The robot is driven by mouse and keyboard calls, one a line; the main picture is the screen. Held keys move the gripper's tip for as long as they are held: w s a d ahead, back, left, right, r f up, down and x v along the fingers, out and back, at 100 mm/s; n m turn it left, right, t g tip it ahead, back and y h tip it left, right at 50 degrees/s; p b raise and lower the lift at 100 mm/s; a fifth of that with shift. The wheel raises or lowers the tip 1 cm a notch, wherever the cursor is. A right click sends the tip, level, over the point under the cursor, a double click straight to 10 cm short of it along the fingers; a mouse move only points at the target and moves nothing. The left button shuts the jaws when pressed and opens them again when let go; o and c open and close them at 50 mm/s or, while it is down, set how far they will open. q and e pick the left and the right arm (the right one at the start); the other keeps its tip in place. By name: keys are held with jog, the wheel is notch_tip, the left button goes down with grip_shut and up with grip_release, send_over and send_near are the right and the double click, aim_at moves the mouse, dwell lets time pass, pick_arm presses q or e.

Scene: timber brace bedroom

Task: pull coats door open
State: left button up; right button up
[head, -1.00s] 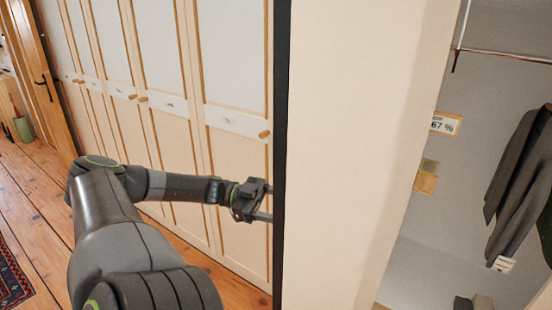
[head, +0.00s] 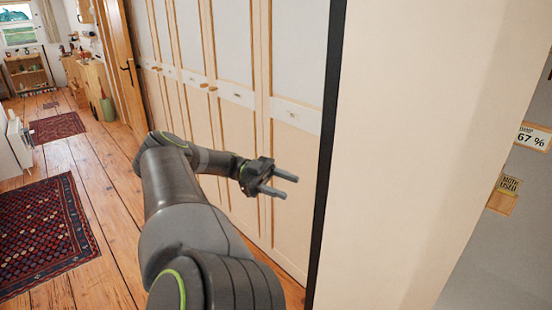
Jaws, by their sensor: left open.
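The coats door (head: 422,150) appears to be the large cream panel with a dark edge, standing out from the wardrobe front at the right. Behind it, at the far right, part of the grey wardrobe interior (head: 490,265) shows. My left gripper (head: 281,187) is open and empty, left of the panel's dark edge and apart from it, in front of the closed wardrobe doors. My right gripper is out of view.
A row of closed wardrobe doors (head: 298,185) with small labels and knobs runs back to the left. A brown room door (head: 122,62) stands beyond. Patterned rugs (head: 48,228) lie on the wooden floor. The floor at left is mostly clear. Small signs (head: 533,137) show inside the wardrobe.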

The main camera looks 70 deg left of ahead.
pick_arm(q)
jog(key=shift+v, duration=1.1)
